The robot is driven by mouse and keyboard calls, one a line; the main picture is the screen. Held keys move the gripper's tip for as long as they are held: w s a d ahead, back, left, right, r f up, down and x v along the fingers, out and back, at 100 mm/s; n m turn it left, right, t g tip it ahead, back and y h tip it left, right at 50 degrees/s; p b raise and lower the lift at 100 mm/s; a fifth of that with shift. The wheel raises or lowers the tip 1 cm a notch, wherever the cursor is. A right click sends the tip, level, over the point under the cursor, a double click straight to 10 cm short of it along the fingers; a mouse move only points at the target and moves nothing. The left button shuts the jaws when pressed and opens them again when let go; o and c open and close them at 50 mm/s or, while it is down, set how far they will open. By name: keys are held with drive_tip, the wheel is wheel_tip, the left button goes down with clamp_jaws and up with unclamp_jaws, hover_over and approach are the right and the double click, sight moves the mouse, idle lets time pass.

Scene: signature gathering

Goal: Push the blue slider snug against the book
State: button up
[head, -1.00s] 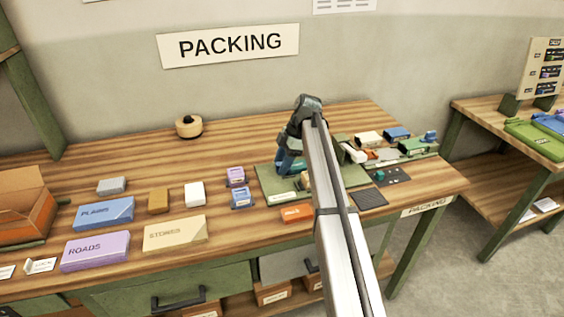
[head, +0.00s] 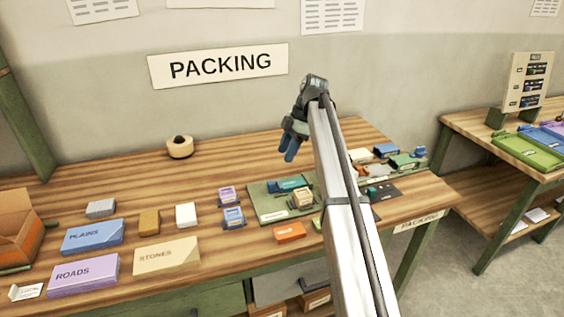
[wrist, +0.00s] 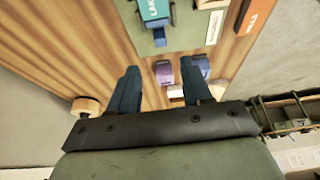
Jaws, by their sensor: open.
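A teal book (head: 290,184) lies on the green mat (head: 265,208) in the head view. In the wrist view the book (wrist: 153,9) is cut off by the top edge. A small blue piece, seemingly the blue slider (wrist: 160,38), sits at the book's near end; I cannot tell whether they touch. In the wrist view my gripper (wrist: 159,70) is open and empty, apart from the book and slider.
A beige block (head: 301,198) is on the mat beside the book. Purple (head: 228,195) and blue (head: 233,216) holders stand left of the mat. An orange block (head: 289,232) lies in front. My arm hides part of the mat's right side.

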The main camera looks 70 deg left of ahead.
drive_tip(key=shift+v, duration=0.95)
